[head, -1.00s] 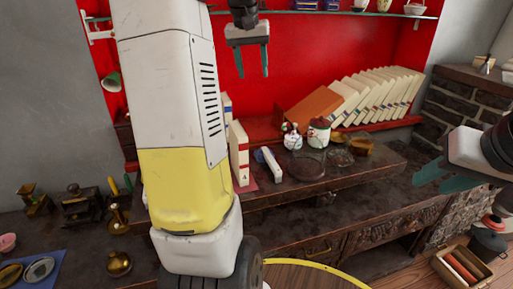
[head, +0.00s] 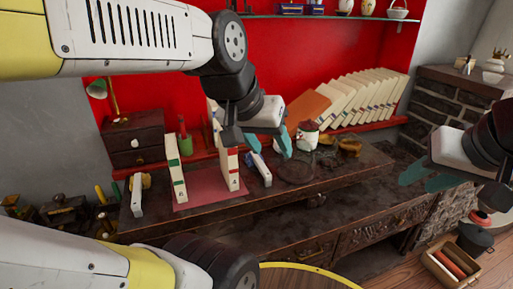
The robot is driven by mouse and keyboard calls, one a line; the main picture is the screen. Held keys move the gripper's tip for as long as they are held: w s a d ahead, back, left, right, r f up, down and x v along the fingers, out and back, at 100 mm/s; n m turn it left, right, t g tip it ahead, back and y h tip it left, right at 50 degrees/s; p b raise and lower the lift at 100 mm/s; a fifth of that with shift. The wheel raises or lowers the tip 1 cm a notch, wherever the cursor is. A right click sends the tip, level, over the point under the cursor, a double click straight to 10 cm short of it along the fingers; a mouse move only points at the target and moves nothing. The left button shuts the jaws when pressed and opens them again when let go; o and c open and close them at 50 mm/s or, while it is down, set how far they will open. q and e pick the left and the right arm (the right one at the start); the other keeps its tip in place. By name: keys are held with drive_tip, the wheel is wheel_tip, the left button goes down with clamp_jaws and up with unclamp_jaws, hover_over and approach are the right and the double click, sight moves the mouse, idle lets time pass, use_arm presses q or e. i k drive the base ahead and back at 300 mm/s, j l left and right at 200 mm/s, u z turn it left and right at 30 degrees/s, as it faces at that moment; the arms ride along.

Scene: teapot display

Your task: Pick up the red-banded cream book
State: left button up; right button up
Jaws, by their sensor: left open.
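The red-banded cream book (head: 233,180) stands upright on the dark wooden cabinet top, at the right side of a red mat (head: 205,194). A cream book with green bands (head: 177,179) stands left of it on the mat. My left gripper (head: 268,146) is open and empty, above and to the right of the red-banded book; its arm comes in from the upper left. Its body and wrist overlap the area just above the book's top. My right gripper (head: 424,177) is at the right, open and empty, far from the book.
Behind are a small dark drawer box (head: 134,140), a white jar (head: 308,135) and a leaning row of cream books (head: 365,98). The cabinet's front strip is clear.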

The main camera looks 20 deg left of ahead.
sight(229, 156)
drive_tip(key=i+u, duration=0.15)
drive_tip(key=u, duration=0.3)
drive_tip(key=i+l+u, duration=0.1)
drive_tip(key=u, duration=0.4)
drive_tip(key=i+l+u, duration=0.15)
drive_tip(key=u, duration=0.3)
drive_tip(key=i, duration=0.05)
